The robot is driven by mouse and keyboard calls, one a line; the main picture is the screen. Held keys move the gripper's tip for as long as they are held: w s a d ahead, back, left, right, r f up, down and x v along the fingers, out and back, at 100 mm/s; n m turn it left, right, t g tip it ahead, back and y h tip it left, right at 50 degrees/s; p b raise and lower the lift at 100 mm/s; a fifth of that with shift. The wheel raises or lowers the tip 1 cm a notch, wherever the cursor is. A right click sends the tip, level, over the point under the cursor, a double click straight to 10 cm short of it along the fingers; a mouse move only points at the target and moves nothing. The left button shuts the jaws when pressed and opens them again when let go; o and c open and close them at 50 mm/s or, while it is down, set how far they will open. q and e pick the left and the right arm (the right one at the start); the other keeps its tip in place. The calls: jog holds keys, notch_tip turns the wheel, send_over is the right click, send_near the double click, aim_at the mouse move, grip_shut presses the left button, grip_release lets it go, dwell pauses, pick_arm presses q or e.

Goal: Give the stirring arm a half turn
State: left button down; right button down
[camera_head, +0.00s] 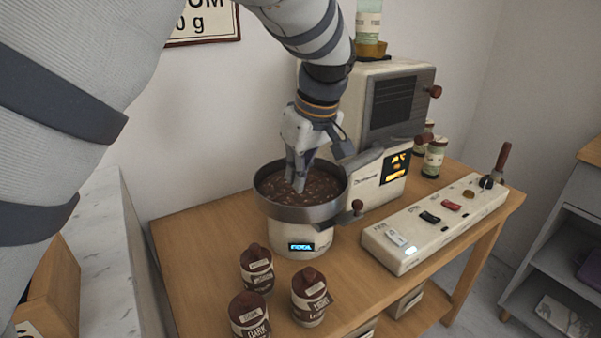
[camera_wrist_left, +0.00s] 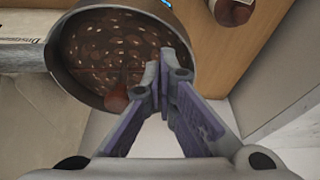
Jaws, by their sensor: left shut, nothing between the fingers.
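The round metal pan (camera_head: 300,213) sits on a white base with a lit display and is full of brown beans with pale flecks. My left gripper (camera_head: 297,182) is shut and empty, pointing down into the pan. In the left wrist view its fingertips (camera_wrist_left: 158,80) meet over the pan's near side. I cannot tell whether the fingers touch the knob. My right gripper is not in view.
The white roaster (camera_head: 392,105) stands behind the pan. A dark knob (camera_head: 357,206) sticks out beside the pan's right side. A switch panel (camera_head: 435,222) lies to the right. Three brown jars (camera_head: 310,297) stand in front. Bare wood (camera_head: 205,265) shows left of the pan.

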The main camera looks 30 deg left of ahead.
pick_arm(q)
jog(key=x, duration=0.6)
jog(key=shift+a+f, duration=0.1)
jog(key=shift+f, duration=0.05)
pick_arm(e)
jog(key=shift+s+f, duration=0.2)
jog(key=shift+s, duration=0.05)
pick_arm(q)
jog(key=shift+a, duration=0.1)
